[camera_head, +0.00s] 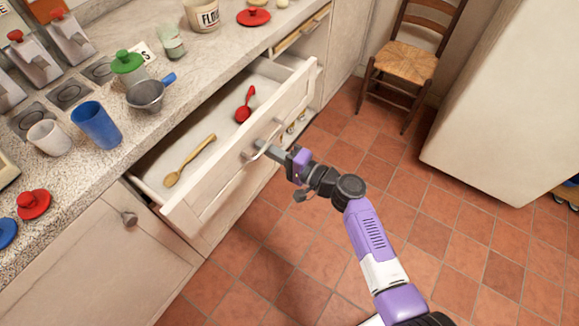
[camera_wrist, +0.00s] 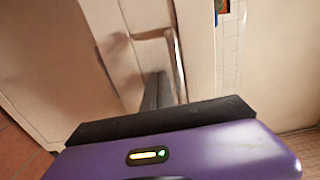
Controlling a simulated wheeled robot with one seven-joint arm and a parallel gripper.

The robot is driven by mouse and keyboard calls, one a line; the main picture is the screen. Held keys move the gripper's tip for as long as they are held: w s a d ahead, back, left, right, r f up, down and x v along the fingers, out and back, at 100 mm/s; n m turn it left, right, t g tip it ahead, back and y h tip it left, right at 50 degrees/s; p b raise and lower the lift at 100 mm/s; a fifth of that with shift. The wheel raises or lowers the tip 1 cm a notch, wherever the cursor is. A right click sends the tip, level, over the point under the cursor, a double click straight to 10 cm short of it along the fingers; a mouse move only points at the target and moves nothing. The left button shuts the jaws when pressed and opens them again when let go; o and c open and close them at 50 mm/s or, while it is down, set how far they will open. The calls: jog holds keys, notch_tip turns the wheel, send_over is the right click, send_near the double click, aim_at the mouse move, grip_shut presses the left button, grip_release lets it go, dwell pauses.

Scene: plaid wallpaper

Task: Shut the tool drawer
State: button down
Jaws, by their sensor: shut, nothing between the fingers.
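The tool drawer (camera_head: 208,205) is pulled open below the counter. A wooden spoon (camera_head: 190,160) and a red ladle (camera_head: 245,104) lie inside it. Its front carries a metal bar handle (camera_head: 265,147), which also shows in the wrist view (camera_wrist: 178,65). My gripper (camera_head: 262,147) is shut with nothing held, its fingertips at the handle on the outer side of the drawer front. In the wrist view the dark fingers (camera_wrist: 157,90) sit beside the handle bar, close to the drawer front. Whether they touch it I cannot tell.
The counter (camera_head: 85,175) above holds a blue cup (camera_head: 96,125), a strainer (camera_head: 148,95) and jars. Another drawer (camera_head: 302,30) is slightly open further back. A chair (camera_head: 407,62) and a white cabinet (camera_head: 490,110) stand across the tiled floor, which is clear between.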

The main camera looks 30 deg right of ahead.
jog(key=b+x, duration=0.7)
jog(key=x, duration=0.7)
jog(key=shift+w+a+f+b, duration=0.15)
jog(key=shift+w+b, duration=0.15)
jog(key=shift+w+a, duration=0.15)
jog(key=shift+w, duration=0.15)
jog(key=shift+w+a+r+b, duration=0.15)
jog(key=shift+w+r+b, duration=0.05)
jog(key=shift+r+b, duration=0.1)
jog(key=shift+a, duration=0.1)
jog(key=shift+s, duration=0.1)
